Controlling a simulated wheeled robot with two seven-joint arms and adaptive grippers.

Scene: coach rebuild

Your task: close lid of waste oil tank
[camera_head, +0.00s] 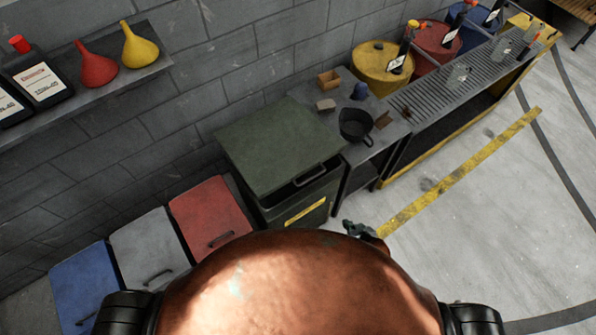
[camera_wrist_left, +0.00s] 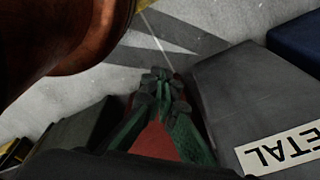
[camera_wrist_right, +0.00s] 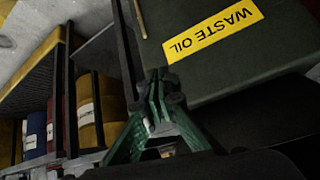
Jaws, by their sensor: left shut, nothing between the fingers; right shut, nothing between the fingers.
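The waste oil tank (camera_head: 300,205) is a dark green box against the wall, with a yellow label on its front. Its square green lid (camera_head: 275,145) lies over the top, and a handle (camera_head: 311,177) shows at the front edge. My right gripper (camera_head: 358,230) is shut and empty, low in front of the tank. In the right wrist view its fingertips (camera_wrist_right: 158,78) are beside the tank front, below the WASTE OIL label (camera_wrist_right: 213,33). My left gripper (camera_wrist_left: 160,80) is shut and empty, near the grey METAL bin (camera_wrist_left: 245,95).
Blue (camera_head: 85,285), grey (camera_head: 150,248) and red (camera_head: 210,215) lidded bins stand left of the tank. A bench (camera_head: 365,150) with a black pan (camera_head: 356,125) stands to its right. Funnels and bottles sit on a wall shelf (camera_head: 100,85). Open floor (camera_head: 470,220) lies right.

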